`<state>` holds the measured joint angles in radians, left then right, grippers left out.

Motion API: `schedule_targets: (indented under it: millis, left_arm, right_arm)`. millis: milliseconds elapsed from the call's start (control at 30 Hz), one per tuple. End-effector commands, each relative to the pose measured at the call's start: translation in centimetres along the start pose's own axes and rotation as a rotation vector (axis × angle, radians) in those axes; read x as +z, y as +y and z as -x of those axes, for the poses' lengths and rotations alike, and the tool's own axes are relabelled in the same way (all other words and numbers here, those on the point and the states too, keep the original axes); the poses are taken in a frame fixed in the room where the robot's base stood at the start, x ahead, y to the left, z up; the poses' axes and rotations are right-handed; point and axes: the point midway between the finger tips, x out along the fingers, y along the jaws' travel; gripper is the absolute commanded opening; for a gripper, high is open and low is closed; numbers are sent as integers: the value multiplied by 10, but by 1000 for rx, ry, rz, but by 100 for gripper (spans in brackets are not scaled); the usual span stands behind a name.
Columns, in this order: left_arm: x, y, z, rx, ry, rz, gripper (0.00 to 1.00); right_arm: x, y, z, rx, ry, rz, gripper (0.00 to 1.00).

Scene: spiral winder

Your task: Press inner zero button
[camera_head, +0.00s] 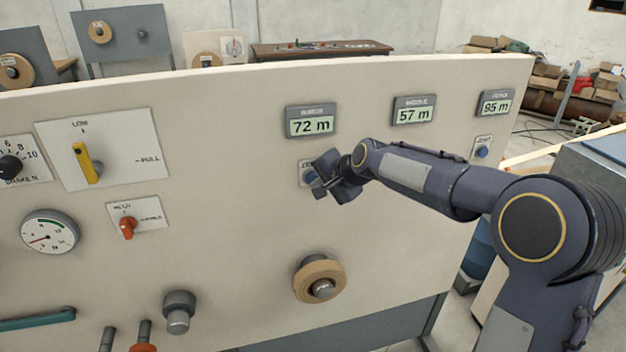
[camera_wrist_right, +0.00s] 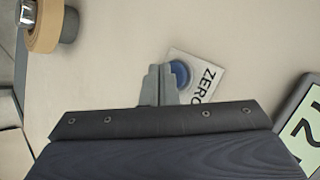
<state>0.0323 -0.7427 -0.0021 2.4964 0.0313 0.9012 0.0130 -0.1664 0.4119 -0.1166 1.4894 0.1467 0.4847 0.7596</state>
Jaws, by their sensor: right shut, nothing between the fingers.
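The inner display (camera_head: 311,121) reads 72 m on the cream panel. Below it is a white ZERO plate with a blue round button (camera_head: 312,178), partly hidden by my right gripper (camera_head: 325,180). In the right wrist view the blue button (camera_wrist_right: 180,74) shows beside the fingertips, next to the word ZERO. My right gripper (camera_wrist_right: 158,80) is shut and empty, its tips at the near edge of the button. I cannot tell whether they touch it. My left gripper is not in view.
The middle display (camera_head: 413,110) reads 57 m, and another display (camera_head: 496,102) reads 95 m above its own blue button (camera_head: 482,152). A tan roll on a spindle (camera_head: 320,279) sticks out below. A yellow lever (camera_head: 86,163), red knob (camera_head: 128,227) and gauge (camera_head: 49,232) are at left.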

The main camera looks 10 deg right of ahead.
Motion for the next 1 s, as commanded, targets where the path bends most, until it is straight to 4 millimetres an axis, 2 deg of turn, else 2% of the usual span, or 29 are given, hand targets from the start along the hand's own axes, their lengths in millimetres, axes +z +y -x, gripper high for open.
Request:
schedule_targets:
  millis: [1000]
  left_arm:
    - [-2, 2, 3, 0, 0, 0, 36]
  right_arm:
    - [-4, -4, -6, 0, 0, 0, 0]
